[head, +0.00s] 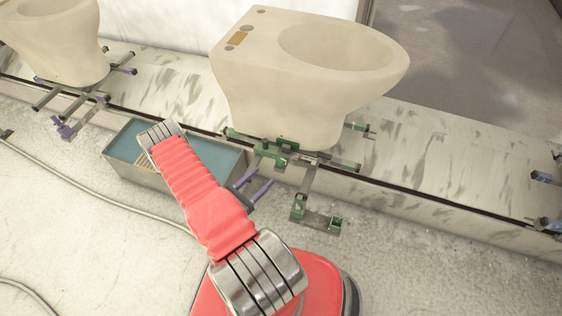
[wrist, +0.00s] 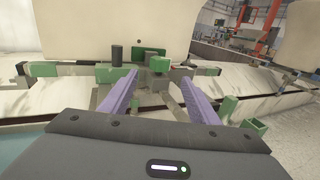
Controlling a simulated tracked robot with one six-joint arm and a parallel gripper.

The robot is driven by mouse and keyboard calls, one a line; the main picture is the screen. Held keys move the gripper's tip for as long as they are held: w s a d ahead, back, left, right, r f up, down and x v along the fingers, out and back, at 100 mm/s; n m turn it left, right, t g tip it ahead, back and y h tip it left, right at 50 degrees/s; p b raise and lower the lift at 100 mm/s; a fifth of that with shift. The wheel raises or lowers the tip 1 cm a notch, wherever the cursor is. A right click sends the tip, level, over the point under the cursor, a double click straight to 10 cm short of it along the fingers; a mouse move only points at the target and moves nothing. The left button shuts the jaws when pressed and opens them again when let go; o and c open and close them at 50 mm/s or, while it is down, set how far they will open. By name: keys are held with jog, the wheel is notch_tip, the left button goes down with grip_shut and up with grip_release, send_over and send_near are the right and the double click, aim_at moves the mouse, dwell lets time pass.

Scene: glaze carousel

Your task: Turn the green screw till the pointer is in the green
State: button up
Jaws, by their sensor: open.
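The green-marked fixture (head: 285,145) sits under the front of a cream toilet bowl (head: 310,60) in the head view. In the wrist view, a green block (wrist: 160,64) stands near the middle of the fixture, just beyond the fingertips. It may be the screw's head, but I cannot tell. A wider green block (wrist: 117,75) with a black cylinder (wrist: 117,53) above it is to its left. A tiny red mark shows by the green block; I cannot read a pointer or a green zone. My gripper (wrist: 157,78) is open, its two purple fingers apart with nothing visibly held.
A stone-like ledge (head: 440,165) with a dark slot carries the fixtures. A blue-filled trough (head: 120,150) lies left of my arm. Another bowl (head: 55,40) on a purple-marked fixture stands at upper left. A green-ended bracket (head: 318,218) juts out right of my gripper.

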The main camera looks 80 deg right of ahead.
aim_at(277, 164)
jog(key=shift+x, duration=6.1)
jog(key=shift+s, duration=0.1)
jog(key=shift+c, duration=0.2)
jog(key=c, duration=0.9)
jog(key=shift+a, duration=0.3)
jog(key=shift+c, duration=0.4)
jog(key=shift+d, duration=0.15)
